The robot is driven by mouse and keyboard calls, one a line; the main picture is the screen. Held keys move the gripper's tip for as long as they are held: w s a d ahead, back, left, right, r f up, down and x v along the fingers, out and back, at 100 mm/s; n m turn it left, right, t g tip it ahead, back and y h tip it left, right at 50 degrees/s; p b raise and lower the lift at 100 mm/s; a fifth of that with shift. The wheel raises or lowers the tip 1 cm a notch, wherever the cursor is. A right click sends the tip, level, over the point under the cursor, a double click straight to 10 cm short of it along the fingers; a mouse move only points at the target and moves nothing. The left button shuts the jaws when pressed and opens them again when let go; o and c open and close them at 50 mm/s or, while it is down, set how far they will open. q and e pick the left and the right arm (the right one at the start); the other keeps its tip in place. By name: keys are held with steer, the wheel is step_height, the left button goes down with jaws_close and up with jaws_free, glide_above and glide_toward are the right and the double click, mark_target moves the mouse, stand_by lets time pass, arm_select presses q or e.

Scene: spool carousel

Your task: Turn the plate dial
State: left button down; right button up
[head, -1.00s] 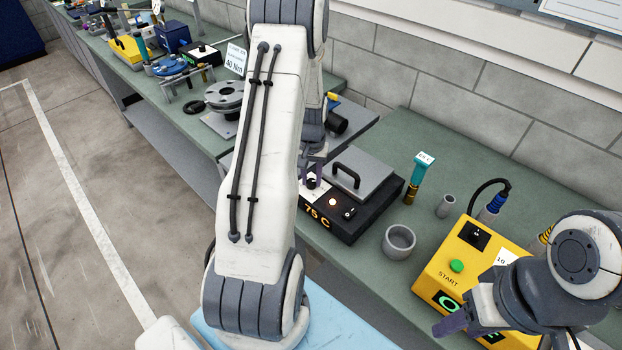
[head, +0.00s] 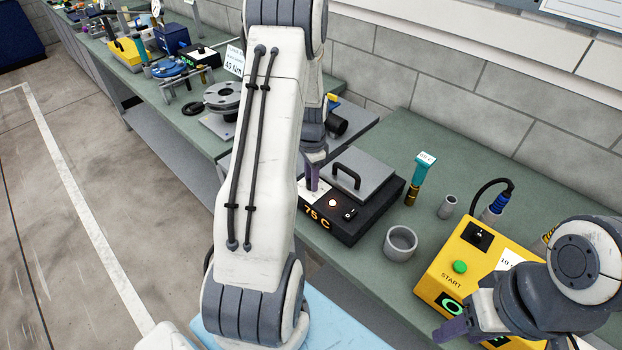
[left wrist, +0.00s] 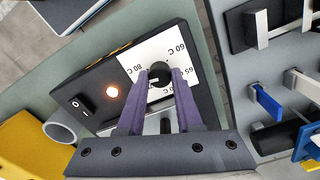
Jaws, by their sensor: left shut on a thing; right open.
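The plate dial (left wrist: 159,72) is a black knob on a white scale card (left wrist: 179,52) marked with temperatures such as 60 C, 65 C and 80 C. It sits on the black hot plate box (head: 346,222), whose front reads 75 C. My left gripper (left wrist: 159,76) is shut on the dial, its purple fingers on either side of it. In the head view, my left gripper (head: 314,178) reaches down to the box and hides the dial. My right gripper (head: 446,331) is open and empty, in front of the yellow START box (head: 448,278).
The grey plate with a black handle (head: 347,177) lies on the box beside my left gripper. A lit lamp (head: 332,203) and a black switch (head: 349,214) are near the dial. A grey cup (head: 400,243) and a teal-topped tool (head: 420,180) stand to the right.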

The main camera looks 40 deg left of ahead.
arm_select(q)
steer(key=shift+w+r+m, duration=0.1)
steer(key=shift+m, duration=1.9)
steer(key=c, duration=0.6)
jaws_free()
step_height(320, 180, up, 10)
steer(key=b, duration=0.2)
steer(key=shift+r+b, duration=0.2)
steer(key=shift+b, duration=0.1)
